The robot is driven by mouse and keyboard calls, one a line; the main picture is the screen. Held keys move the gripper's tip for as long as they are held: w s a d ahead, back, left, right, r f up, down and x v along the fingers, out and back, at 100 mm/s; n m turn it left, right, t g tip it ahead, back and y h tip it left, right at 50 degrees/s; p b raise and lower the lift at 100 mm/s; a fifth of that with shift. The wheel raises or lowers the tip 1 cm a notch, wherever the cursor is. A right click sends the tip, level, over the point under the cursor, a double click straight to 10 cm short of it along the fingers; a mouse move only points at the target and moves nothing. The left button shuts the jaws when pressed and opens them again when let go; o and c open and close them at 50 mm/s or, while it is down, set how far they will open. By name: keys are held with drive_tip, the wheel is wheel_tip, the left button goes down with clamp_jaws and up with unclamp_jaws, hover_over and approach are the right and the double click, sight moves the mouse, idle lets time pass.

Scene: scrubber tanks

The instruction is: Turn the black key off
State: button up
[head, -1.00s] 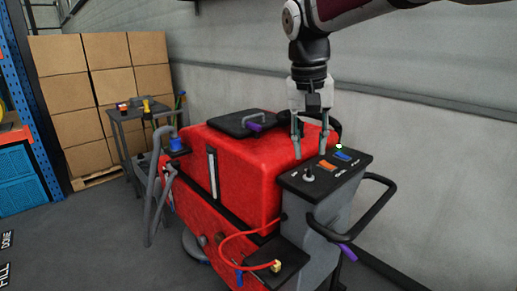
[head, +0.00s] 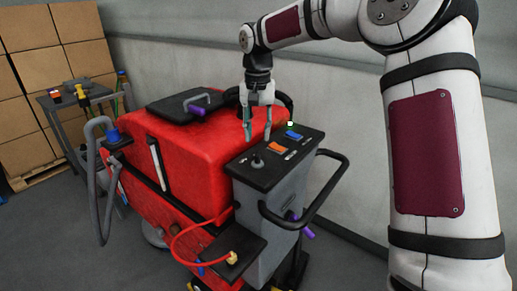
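The black key (head: 257,161) stands up from the near left part of the dark control panel (head: 262,180), on top of the red scrubber's grey rear column. An orange switch (head: 275,147) and a blue switch (head: 293,135) sit behind it on the panel. My gripper (head: 258,138) points down over the panel's far left edge, beside the red tank. Its two fingers are apart with nothing between them. It appears behind the key, not touching it. The key's exact angle is too small to tell.
The red tank (head: 185,135) with its black lid (head: 185,103) fills the left of the panel. A black handlebar (head: 325,195) loops out on the right. A red hose (head: 190,228) runs in front. A small table (head: 75,105) and stacked boxes (head: 60,50) stand behind.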

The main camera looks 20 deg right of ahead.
sight(258, 152)
wheel_tip(258, 152, down, 6)
drive_tip(key=shift+f+p, duration=0.25)
drive_tip(key=shift+p, duration=0.2)
clamp_jaws()
